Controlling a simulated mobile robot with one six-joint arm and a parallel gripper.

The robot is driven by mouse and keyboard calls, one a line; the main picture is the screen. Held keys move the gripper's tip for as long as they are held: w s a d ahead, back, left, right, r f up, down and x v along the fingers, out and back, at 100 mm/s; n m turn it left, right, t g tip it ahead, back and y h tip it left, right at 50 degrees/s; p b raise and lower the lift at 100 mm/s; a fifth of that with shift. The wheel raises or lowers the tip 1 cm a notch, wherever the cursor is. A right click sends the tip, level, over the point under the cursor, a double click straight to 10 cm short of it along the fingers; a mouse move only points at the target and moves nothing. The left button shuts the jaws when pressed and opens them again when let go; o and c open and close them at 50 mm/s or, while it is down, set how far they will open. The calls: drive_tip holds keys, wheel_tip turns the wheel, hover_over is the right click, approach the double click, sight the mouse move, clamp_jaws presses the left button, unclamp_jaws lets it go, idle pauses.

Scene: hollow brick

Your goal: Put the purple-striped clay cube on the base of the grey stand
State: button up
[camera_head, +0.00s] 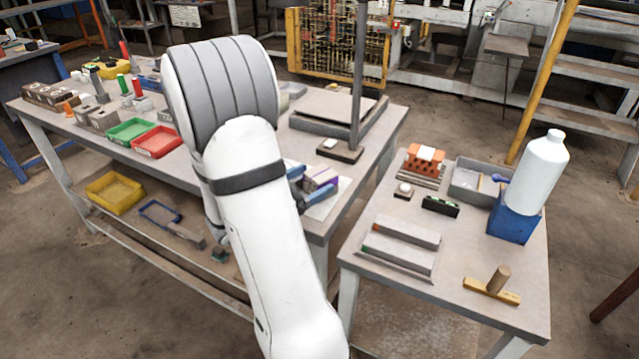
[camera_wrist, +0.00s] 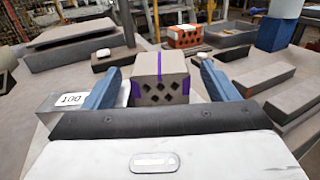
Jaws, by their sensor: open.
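The purple-striped clay cube (camera_wrist: 161,82) is grey-brown with several dark holes in its near face and purple stripes on its top and side. In the head view it (camera_head: 321,176) sits near the table's right end, partly hidden by my arm. My gripper (camera_wrist: 160,72) is open, with one blue finger on each side of the cube; gaps show beside it. In the head view my gripper (camera_head: 309,182) is partly hidden. The grey stand (camera_head: 357,75) has a tall post on a flat dark base (camera_head: 346,155), beyond the cube. A small white-topped item lies on the base.
A white block marked 100 (camera_wrist: 71,99) is beside my left finger. A large grey slab (camera_head: 335,110) lies behind the stand. The side table (camera_head: 450,285) holds an orange brick (camera_head: 424,158), grey bars and a white bottle (camera_head: 541,170). Green and red trays are at left.

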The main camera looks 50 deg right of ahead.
drive_tip(key=shift+s+d, duration=0.2)
drive_tip(key=shift+d, duration=1.25)
drive_tip(key=shift+c, duration=0.2)
drive_tip(key=c, duration=1.2)
